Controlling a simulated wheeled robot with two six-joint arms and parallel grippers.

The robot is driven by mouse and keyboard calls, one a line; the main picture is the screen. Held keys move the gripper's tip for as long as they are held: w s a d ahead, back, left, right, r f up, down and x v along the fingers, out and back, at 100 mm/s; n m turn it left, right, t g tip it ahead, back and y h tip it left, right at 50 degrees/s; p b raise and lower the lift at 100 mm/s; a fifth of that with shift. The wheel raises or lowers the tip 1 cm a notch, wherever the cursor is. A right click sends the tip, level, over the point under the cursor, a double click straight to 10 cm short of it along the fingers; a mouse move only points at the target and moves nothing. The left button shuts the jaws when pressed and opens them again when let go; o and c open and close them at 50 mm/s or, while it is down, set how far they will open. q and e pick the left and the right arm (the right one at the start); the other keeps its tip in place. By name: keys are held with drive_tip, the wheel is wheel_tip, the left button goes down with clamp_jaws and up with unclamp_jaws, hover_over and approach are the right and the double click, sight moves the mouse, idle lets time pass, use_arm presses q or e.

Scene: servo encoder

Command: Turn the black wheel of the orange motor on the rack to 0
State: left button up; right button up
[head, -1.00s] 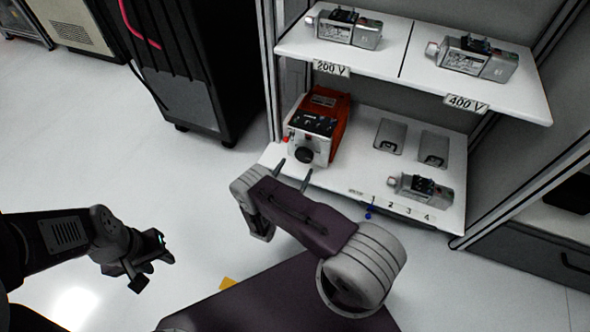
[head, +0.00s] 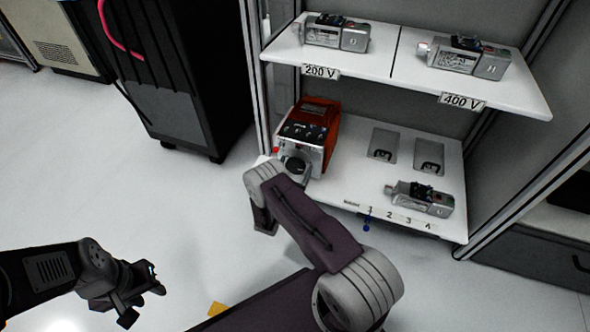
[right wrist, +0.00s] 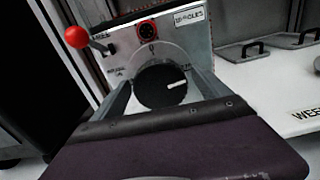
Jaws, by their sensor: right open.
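The orange motor (head: 319,122) stands on the rack's lower shelf, at its left end. Its grey front panel carries the round black wheel (right wrist: 158,86), whose white pointer mark points to the right in the right wrist view. A small 0 mark is printed above the wheel. My right gripper (right wrist: 164,92) is open, with one finger on each side of the wheel; I cannot tell whether they touch it. In the head view the wheel (head: 296,165) is partly hidden by my right arm. My left gripper (head: 146,294) hangs open and empty over the floor, far left of the rack.
A red-knobbed lever (right wrist: 77,37) sticks out left of the wheel. Grey motors stand on the upper shelf (head: 385,66), and another grey motor (head: 420,198) is on the lower shelf (head: 350,178). Two grey plates lie behind it. A black cabinet (head: 170,80) stands left of the rack.

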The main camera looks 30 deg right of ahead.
drive_tip(key=c, duration=1.4)
drive_tip(key=shift+n, duration=0.3)
drive_tip(key=n+p, duration=0.1)
drive_tip(key=n, duration=0.2)
drive_tip(key=n+p, duration=0.1)
drive_tip(key=n, duration=0.3)
drive_tip(key=shift+n, duration=0.3)
drive_tip(key=n, duration=0.4)
drive_tip(key=shift+a+f, duration=0.1)
drive_tip(key=shift+n, duration=2.1)
